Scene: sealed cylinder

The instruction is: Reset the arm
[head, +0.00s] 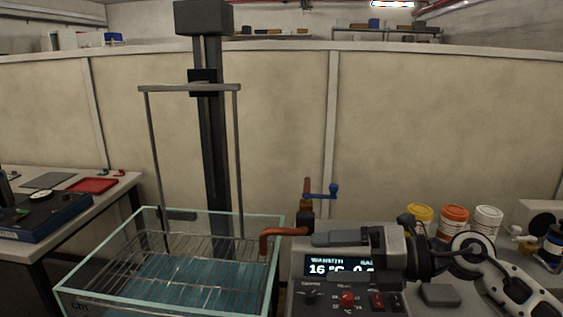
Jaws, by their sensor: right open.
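My right arm comes in from the lower right, with white links and a black wrist. My right gripper (335,243) is grey and points left, just above and in front of the control unit (350,296) with its lit display. Its jaws are open, and I see nothing between them. Whether it touches the unit is hard to tell. My left gripper and left arm are not in view. No cylinder can be made out in this view.
A glass water tank (66,292) holds a wire rack (190,246) hung from a dark lift column (212,140). A copper pipe (283,232) and blue-handled valve (322,192) stand beside it. Lidded jars (453,220) stand behind my right arm. A side table (122,190) is at left.

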